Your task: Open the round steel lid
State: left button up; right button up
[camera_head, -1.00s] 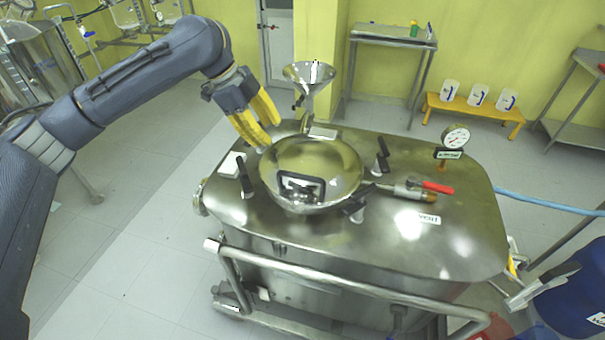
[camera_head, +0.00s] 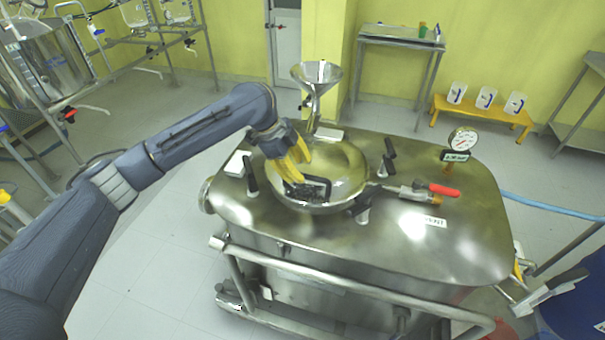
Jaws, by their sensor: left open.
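The round steel lid (camera_head: 346,171) lies closed on top of the steel reactor tank (camera_head: 440,245). Its dark handle (camera_head: 318,186) stands at the lid's front left part. My left gripper (camera_head: 297,173) has yellow fingers and is over the left part of the lid, just behind and above the handle. It is open; I cannot tell whether its fingertips touch the handle. Black clamp handles stand around the lid, at the left (camera_head: 250,176), the right (camera_head: 388,160) and the front (camera_head: 362,202). My right gripper is not in view.
A steel funnel (camera_head: 316,76) rises behind the lid. A red-handled valve (camera_head: 440,189) and a pressure gauge (camera_head: 462,140) stand at the right of the tank top. A tubular rail (camera_head: 340,278) runs along the tank's front.

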pick_arm(q)
jog(key=shift+x, duration=1.3)
jog(key=shift+c, duration=0.5)
grip_shut()
